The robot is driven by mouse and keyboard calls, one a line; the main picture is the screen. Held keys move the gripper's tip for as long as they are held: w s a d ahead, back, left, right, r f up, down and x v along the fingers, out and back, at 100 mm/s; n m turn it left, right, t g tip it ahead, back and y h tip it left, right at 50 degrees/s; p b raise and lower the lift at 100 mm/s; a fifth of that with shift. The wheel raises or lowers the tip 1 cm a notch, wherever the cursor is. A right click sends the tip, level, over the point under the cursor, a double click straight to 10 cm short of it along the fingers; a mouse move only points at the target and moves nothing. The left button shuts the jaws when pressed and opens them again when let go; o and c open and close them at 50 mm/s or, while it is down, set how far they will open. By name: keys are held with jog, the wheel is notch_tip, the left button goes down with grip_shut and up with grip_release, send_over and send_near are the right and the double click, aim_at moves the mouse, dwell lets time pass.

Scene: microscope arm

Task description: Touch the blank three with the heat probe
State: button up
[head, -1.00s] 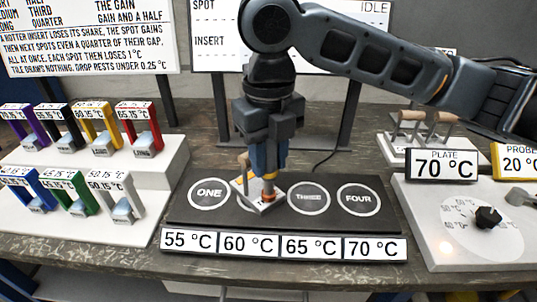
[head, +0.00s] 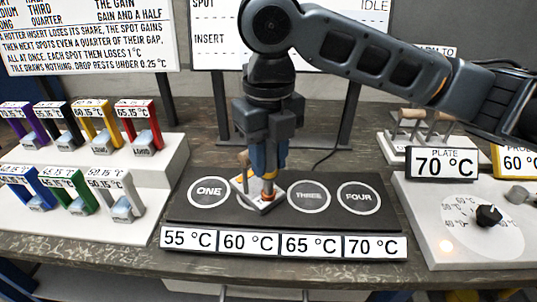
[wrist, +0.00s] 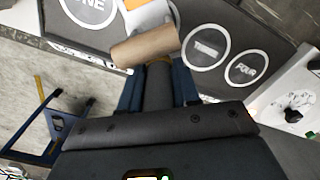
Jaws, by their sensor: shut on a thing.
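In the wrist view a dark shaft (wrist: 158,88) shows between my blue fingers.
The dark plate (head: 185,213) bears rings ONE (head: 208,192) and FOUR (head: 359,199). A stepped white stand (head: 165,160) with coloured holders is left.

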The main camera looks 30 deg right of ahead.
dwell(0.4)
jog(key=shift+r+p, duration=2.7)
jog(key=shift+r, duration=0.8)
jog(key=shift+s+f, duration=0.1)
jog(key=shift+s, duration=0.05)
